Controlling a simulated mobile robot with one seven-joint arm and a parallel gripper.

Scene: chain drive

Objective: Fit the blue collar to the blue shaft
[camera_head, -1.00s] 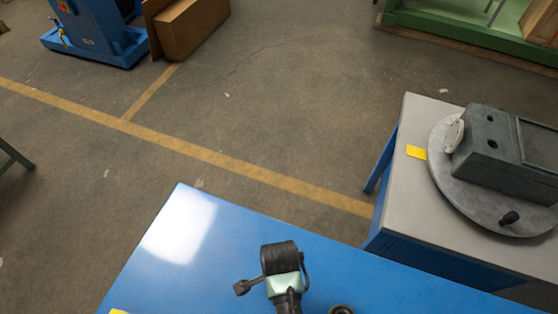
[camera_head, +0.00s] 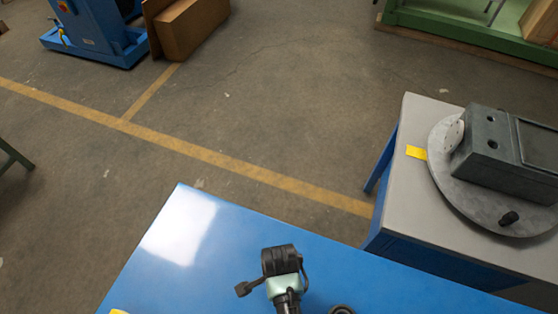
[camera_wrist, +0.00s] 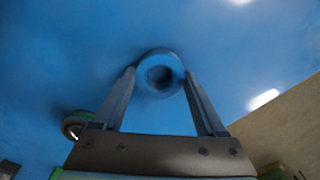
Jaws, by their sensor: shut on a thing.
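The blue collar (camera_wrist: 147,86) is a thick ring with a round hole, and its face is toward the wrist camera. My gripper (camera_wrist: 159,74) has its two fingers closed on the collar's left and right sides. Below the collar lies the blue tabletop; I cannot tell the gap between them. In the head view my wrist hides the fingers and the collar. I cannot make out the blue shaft in either view.
A dark ring (camera_head: 342,309) lies on the blue table (camera_head: 215,235); a greenish ring (camera_wrist: 74,123) shows in the wrist view.

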